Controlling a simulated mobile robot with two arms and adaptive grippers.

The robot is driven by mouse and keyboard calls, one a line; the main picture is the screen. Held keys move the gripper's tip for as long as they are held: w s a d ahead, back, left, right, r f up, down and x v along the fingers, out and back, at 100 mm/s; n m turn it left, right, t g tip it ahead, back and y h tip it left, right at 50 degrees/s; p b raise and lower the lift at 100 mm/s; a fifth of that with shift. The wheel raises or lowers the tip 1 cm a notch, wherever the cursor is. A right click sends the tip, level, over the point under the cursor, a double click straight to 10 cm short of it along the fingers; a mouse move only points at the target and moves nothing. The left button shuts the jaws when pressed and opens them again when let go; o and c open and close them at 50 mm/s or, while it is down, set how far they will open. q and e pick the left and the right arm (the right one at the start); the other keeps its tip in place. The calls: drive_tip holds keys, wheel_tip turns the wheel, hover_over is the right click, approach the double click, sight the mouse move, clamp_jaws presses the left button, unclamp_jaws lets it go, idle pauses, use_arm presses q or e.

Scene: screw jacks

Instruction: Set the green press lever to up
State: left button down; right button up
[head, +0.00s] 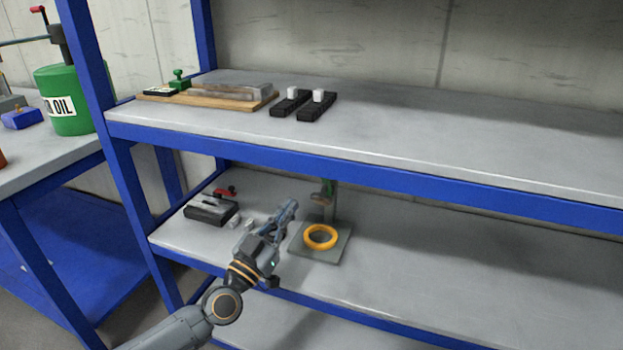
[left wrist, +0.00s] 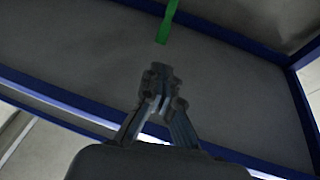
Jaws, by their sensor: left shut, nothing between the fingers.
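The press stands on the lower shelf, with a grey base plate (head: 338,252) and an upright column. Its green lever (head: 328,187) shows as a small piece just under the upper shelf's front edge; its angle is hard to tell. In the left wrist view, the lever (left wrist: 168,22) is a green bar coming in from the top edge, ahead of the fingertips and apart from them. My left gripper (head: 291,207) is shut and empty, left of the press column. Its closed fingers also show in the left wrist view (left wrist: 157,75). My right gripper is not in view.
An orange ring (head: 320,237) lies on the press base. A dark device with a red handle (head: 211,208) and small pale pieces sit to the left. The upper shelf's blue edge (head: 400,178) runs close above. The lower shelf is clear to the right.

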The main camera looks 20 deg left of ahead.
use_arm(q)
drive_tip(key=b+x, duration=0.1)
drive_tip(key=x, duration=0.9)
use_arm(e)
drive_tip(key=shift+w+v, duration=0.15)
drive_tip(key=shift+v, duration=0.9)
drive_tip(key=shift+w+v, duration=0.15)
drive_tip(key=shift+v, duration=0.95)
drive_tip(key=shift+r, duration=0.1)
